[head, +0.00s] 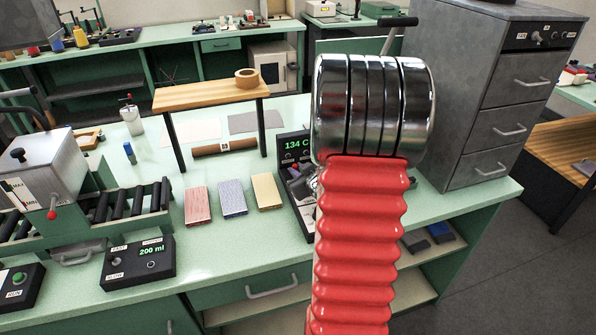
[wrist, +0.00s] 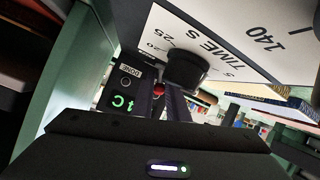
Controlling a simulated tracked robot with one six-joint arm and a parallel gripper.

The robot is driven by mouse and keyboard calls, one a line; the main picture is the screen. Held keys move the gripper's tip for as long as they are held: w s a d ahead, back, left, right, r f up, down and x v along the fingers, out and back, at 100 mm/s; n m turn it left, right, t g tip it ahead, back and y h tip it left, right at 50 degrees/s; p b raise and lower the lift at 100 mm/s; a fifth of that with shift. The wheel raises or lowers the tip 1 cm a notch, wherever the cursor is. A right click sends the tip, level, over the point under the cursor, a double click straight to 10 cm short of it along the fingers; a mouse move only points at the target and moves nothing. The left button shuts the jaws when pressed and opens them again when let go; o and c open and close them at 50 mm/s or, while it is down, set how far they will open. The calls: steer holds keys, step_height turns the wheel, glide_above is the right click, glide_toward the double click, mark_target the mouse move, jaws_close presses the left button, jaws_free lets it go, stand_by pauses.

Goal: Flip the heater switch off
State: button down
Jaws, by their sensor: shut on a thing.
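The black heater unit (head: 293,143) stands on the green bench, its green display reading 134 C. My arm hides much of its right side. In the wrist view its panel (wrist: 124,88) shows a DONE label, a lamp and part of the green readout. My gripper (wrist: 165,100) is right at this unit, its dark fingers shut on a small red-tipped part (wrist: 158,90). This looks to be the heater switch, but its lever position is hard to tell. In the head view my arm hides most of the gripper.
In the wrist view a black knob (wrist: 187,68) on a white TIME S dial is close to my fingers. Red, blue and yellow blocks (head: 233,198) lie left of the unit. A wooden shelf (head: 205,92) stands behind them. A grey drawer cabinet (head: 450,90) stands right.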

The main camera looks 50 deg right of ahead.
steer(key=shift+w+a, duration=0.1)
stand_by(0.3)
steer(key=c, duration=1.9)
jaws_free()
steer(key=shift+o, duration=0.4)
steer(key=shift+a, duration=0.15)
